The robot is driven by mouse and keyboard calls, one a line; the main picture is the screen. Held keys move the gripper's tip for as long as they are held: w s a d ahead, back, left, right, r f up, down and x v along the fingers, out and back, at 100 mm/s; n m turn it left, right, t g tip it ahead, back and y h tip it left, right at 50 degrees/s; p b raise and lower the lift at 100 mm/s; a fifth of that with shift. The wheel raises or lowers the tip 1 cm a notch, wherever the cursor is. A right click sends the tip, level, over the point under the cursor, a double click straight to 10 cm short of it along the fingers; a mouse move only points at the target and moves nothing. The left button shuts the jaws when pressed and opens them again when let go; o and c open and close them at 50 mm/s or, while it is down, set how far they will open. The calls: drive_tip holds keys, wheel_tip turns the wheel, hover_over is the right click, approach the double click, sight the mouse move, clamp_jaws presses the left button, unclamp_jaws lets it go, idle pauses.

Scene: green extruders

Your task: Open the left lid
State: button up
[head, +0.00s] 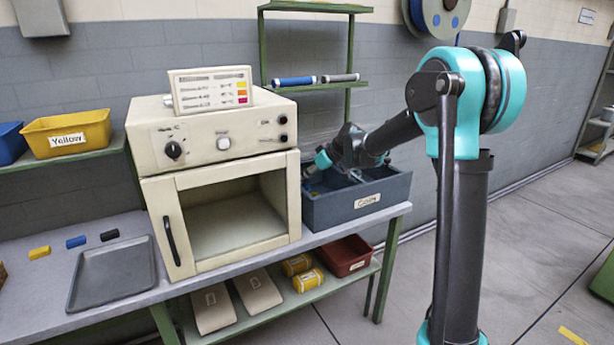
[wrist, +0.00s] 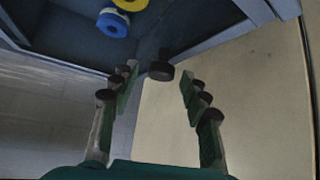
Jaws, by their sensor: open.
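My gripper (head: 325,160) is at the left end of a blue-grey bin (head: 350,210) with a white label, close to the beige oven's right side. In the wrist view, my gripper (wrist: 157,95) is open, its green-padded fingers apart. A small dark round knob (wrist: 161,71) shows between and just beyond the fingertips; I cannot tell whether they touch it. The inside of the bin (wrist: 65,38) shows beyond, with a yellow roll and a blue roll (wrist: 113,23) in it. I cannot clearly make out a left lid; my arm hides part of the bin.
The beige oven (head: 215,145) stands directly left of the bin, with a dark door handle (head: 171,241). A grey tray (head: 113,272) lies on the bench (head: 45,265). A green shelf rack (head: 350,55) stands behind. Floor to the right is largely clear.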

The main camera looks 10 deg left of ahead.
drive_tip(key=shift+a, duration=0.1)
drive_tip(key=shift+c, duration=0.5)
clamp_jaws()
drive_tip(key=shift+w, duration=0.1)
drive_tip(key=w+d, duration=0.3)
drive_tip(key=d, duration=0.2)
drive_tip(key=w+d, duration=0.3)
drive_tip(key=d, duration=0.1)
drive_tip(key=w+d, duration=0.3)
drive_tip(key=d, duration=0.2)
drive_tip(key=shift+w+d, duration=0.35)
drive_tip(key=shift+o, duration=0.5)
unclamp_jaws()
